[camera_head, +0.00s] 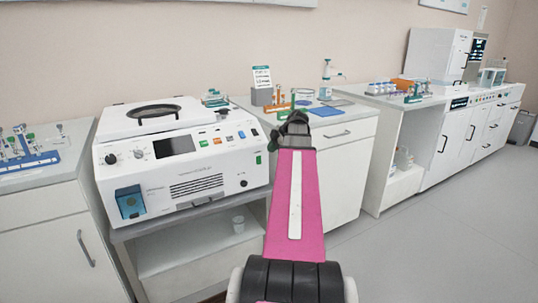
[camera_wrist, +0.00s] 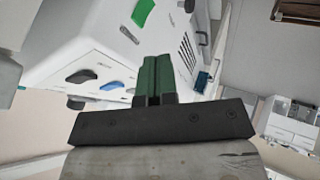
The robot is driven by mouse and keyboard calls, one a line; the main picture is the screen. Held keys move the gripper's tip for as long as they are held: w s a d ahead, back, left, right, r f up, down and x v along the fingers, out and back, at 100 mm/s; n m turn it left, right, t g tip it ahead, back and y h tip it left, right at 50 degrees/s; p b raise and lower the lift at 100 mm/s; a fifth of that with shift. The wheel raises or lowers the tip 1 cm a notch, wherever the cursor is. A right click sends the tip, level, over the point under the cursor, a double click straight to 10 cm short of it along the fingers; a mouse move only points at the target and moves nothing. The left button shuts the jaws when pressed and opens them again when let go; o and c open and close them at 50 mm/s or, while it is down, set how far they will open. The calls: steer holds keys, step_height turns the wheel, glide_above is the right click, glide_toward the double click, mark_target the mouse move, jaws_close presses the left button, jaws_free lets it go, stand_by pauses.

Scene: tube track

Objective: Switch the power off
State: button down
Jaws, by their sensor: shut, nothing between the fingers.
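The white benchtop machine (camera_head: 180,180) has a dark screen, two dark knobs and a row of coloured buttons. A small green switch (camera_head: 258,159) sits at the right end of its front, under the buttons; I cannot read its label or its position. In the wrist view, the white housing (camera_wrist: 75,40) fills the upper left, with a green part (camera_wrist: 143,12) at the top and dark and blue buttons lower down. My gripper (camera_head: 290,122) is to the right of the machine, apart from the green switch. Its green fingers (camera_wrist: 155,78) are shut and empty.
A cabinet (camera_head: 345,138) behind my arm holds tube racks, a pump bottle (camera_head: 326,80) and a blue mat. A rack of tubes (camera_head: 28,150) is at far left.

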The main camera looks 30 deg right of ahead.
steer(key=shift+w+r+v, duration=0.1)
steer(key=shift+w+v, duration=0.05)
steer(key=shift+v, duration=0.65)
steer(key=shift+w+r+v, duration=0.1)
steer(key=shift+w+v, duration=0.05)
steer(key=shift+v, duration=0.65)
steer(key=shift+w+r+v, duration=0.1)
steer(key=shift+w+v, duration=0.05)
steer(key=shift+v, duration=0.65)
steer(key=s+a+f+m+g+h, duration=0.1)
steer(key=a+f+m, duration=0.4)
steer(key=a+f, duration=0.5)
steer(key=s+a+f+m+g+h, duration=0.2)
steer(key=s+a+f+m, duration=0.4)
steer(key=a+f, duration=0.5)
steer(key=s+a+f+m+g+h, duration=0.2)
steer(key=a+f+m, duration=0.3)
steer(key=a+f, duration=0.5)
steer(key=s+a+g, duration=0.1)
steer(key=a, duration=0.4)
steer(key=shift+s+f+m, duration=0.3)
